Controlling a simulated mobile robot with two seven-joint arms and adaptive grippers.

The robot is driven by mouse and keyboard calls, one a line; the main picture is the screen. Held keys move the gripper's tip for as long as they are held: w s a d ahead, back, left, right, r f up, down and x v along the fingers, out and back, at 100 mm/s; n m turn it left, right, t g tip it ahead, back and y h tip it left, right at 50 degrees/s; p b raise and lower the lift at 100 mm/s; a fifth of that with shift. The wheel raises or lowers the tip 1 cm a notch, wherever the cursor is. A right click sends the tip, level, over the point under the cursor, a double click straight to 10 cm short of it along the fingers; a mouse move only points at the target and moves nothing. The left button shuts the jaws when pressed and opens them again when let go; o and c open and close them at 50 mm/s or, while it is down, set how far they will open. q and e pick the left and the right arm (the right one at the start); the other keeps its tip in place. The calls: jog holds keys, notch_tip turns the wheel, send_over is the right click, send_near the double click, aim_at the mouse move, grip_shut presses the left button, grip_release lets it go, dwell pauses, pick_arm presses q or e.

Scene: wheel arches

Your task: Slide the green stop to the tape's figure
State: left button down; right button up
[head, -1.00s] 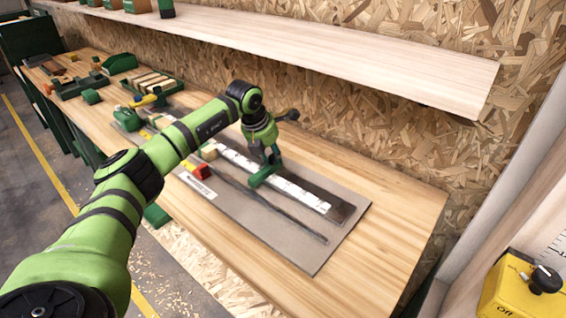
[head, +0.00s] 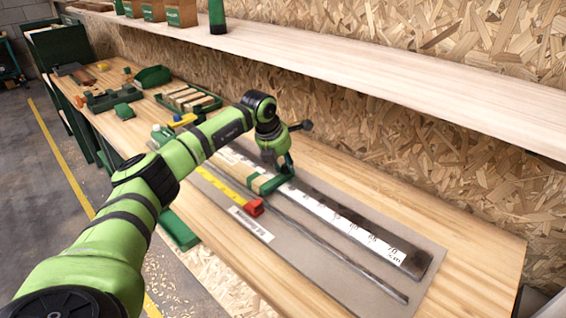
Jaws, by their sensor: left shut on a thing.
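The green stop (head: 275,183) sits across the white ruler strip (head: 335,218) on the grey board (head: 290,240). My left gripper (head: 283,166) is above it, shut on its upright part; the fingertips are small and partly hidden. A pale wooden block (head: 258,184) lies right beside the stop on its left; I cannot tell whether they touch. The yellow tape (head: 222,190) lies in front of the strip, its red end piece (head: 254,207) at its right end. The tape's figure is too small to read. The right gripper is not in view.
A dark rod (head: 340,250) runs along the board, and a white label (head: 250,224) lies in front. A green tray of wooden strips (head: 188,97) and green parts stand at the far left. A long shelf (head: 350,75) overhangs the back. The strip right of the stop is clear.

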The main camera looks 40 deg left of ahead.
aim_at(274, 179)
pick_arm(q)
jog(key=shift+w+r, duration=0.1)
jog(key=shift+r, duration=0.05)
jog(key=c, duration=1)
grip_release()
jog(key=shift+d, duration=0.1)
jog(key=v, duration=1.2)
